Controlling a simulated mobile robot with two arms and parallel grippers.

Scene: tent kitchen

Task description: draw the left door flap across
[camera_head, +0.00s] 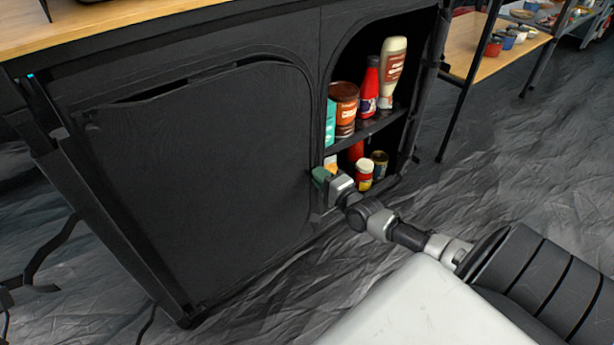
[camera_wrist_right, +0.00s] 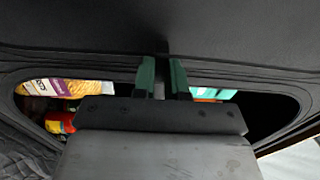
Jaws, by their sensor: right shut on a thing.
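The left door flap (camera_head: 200,185) is a black fabric panel on the front of the dark cabinet. It lies across nearly all of the left opening, with a thin dark gap along its top edge. My right gripper (camera_head: 318,178) is at the flap's right edge, beside the divider between the two openings. In the right wrist view my right gripper (camera_wrist_right: 162,75) has its green fingers shut on a narrow dark piece at the edge of the flap (camera_wrist_right: 80,25). My left gripper is not in view.
The right opening is uncovered, with a shelf (camera_head: 375,128) holding a brown can (camera_head: 343,105), a red bottle (camera_head: 369,88) and a white-capped bottle (camera_head: 392,70). Small jars (camera_head: 364,175) stand below. A wooden top (camera_head: 110,25) covers the cabinet. A side table (camera_head: 470,50) is at the right.

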